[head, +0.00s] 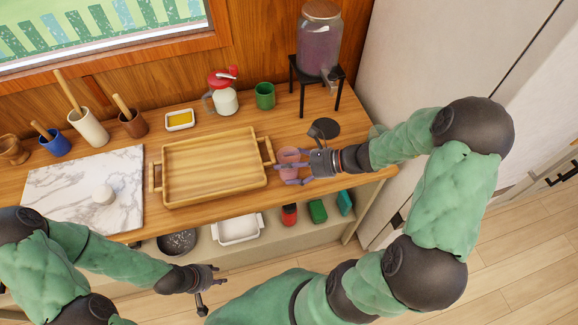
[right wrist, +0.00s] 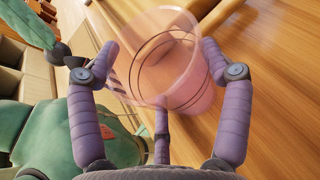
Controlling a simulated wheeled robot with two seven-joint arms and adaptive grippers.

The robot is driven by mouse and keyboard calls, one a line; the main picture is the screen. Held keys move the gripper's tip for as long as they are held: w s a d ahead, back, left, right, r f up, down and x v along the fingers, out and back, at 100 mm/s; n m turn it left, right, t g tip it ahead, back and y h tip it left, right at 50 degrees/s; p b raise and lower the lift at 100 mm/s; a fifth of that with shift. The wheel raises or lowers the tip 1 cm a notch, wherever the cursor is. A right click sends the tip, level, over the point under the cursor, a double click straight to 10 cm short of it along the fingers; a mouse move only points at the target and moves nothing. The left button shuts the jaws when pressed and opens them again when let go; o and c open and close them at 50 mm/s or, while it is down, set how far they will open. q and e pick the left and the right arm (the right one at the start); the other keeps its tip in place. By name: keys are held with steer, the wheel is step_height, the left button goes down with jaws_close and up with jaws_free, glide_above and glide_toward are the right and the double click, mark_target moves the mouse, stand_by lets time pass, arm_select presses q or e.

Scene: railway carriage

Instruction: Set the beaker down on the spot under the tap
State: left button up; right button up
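The beaker (head: 288,157) is a clear pinkish cup, held to the right of the wooden tray. My right gripper (head: 291,168) has its fingers around it; in the right wrist view the beaker (right wrist: 165,65) sits between the fingers, which appear to touch its sides. I cannot tell how far it is above the counter. The beaker is nearer me and left of the disc. My left gripper (head: 208,286) is empty in front of the counter; its opening is unclear.
The wooden tray (head: 165,192) stands left of the beaker. A green cup (head: 265,95), a red-topped jar (head: 224,98) and a yellow dish (head: 180,120) stand behind it. The black stand (head: 337,95) has thin legs near the disc. A marble board (head: 60,190) is at left.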

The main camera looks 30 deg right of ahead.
steer(key=shift+c, duration=0.6)
steer(key=shift+r, duration=0.1)
